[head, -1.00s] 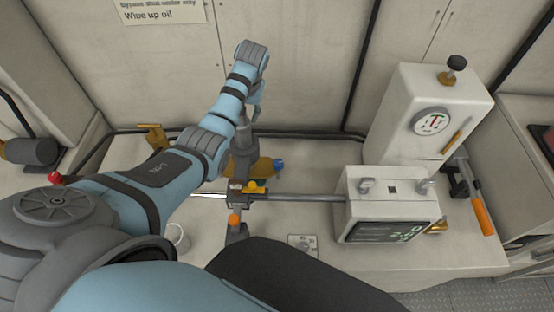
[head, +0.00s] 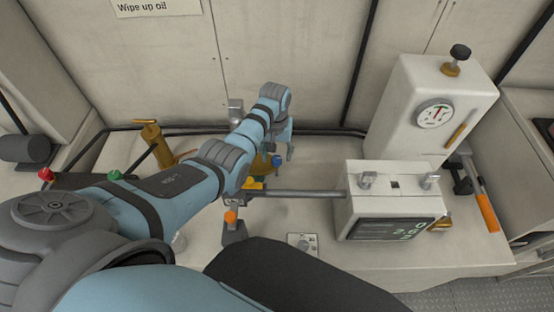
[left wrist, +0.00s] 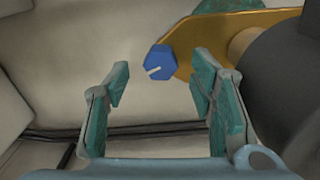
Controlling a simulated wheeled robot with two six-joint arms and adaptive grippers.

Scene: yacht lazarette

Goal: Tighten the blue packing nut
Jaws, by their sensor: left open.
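The blue packing nut (left wrist: 160,62) has a white line on its face and sits at the end of a yellow-brown plate (left wrist: 225,32). In the head view the nut (head: 277,160) shows just below my left gripper (head: 282,148). In the left wrist view the open left gripper (left wrist: 160,82) has its fingers on either side of the line to the nut, which appears beyond the fingertips and between them. No contact with the nut shows. My arm hides much of the plate in the head view. My right gripper is not in view.
A horizontal grey shaft (head: 305,193) runs right to a white box with a dark screen (head: 390,229). A white housing with a round gauge (head: 435,113) stands behind it. An orange-tipped lever (head: 233,218) and a brass can (head: 157,144) are nearby. Bare bench lies around the shaft.

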